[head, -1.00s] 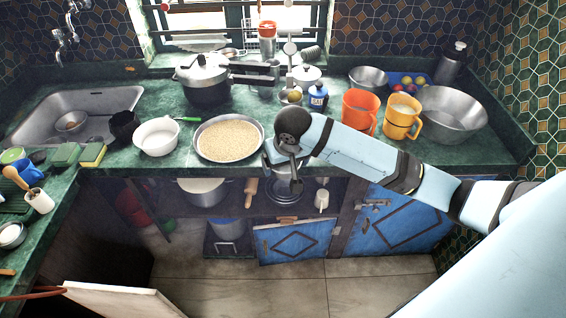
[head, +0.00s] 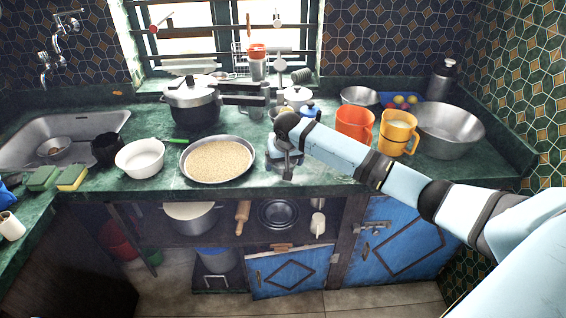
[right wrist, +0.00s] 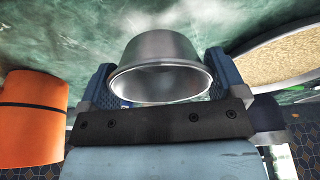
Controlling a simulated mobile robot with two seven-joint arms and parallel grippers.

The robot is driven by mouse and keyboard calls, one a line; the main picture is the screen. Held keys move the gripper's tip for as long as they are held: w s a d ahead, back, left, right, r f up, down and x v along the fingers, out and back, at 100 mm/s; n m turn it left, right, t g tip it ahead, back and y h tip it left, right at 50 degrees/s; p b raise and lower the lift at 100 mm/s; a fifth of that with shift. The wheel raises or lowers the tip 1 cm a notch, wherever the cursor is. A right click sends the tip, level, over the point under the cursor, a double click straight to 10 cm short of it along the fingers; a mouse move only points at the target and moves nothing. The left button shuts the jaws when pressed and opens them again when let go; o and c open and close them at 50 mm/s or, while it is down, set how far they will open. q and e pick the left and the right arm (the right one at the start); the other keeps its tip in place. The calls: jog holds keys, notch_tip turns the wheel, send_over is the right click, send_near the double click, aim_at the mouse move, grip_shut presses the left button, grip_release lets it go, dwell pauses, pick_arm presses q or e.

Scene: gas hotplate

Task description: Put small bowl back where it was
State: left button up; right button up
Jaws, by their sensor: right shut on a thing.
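The small metal bowl (right wrist: 163,50) is silver, with its open mouth toward the camera in the right wrist view. My right gripper (head: 286,164) is shut on it, with a blue finger on each side of the bowl. In the head view the gripper is over the green counter, just right of the plate of grain, and the arm and gripper mostly hide the bowl. I cannot tell whether the bowl touches the counter. My left gripper is not in view.
The plate of grain (head: 218,160) is close on the left. The orange mug (head: 354,124), yellow mug (head: 397,134) and large steel basin (head: 450,130) stand to the right. A pressure cooker (head: 192,103) stands behind. The counter's front edge is clear right of the gripper.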

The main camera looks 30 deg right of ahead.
jog(key=w+d, duration=0.2)
jog(key=w, duration=0.1)
jog(key=shift+w, duration=0.2)
jog(key=shift+w+d+f, duration=0.15)
jog(key=shift+f, duration=0.05)
notch_tip(320, 180, down, 3)
jog(key=shift+f, duration=0.1)
jog(key=shift+f, duration=0.1)
jog(key=o, duration=0.6)
jog(key=shift+o, duration=0.2)
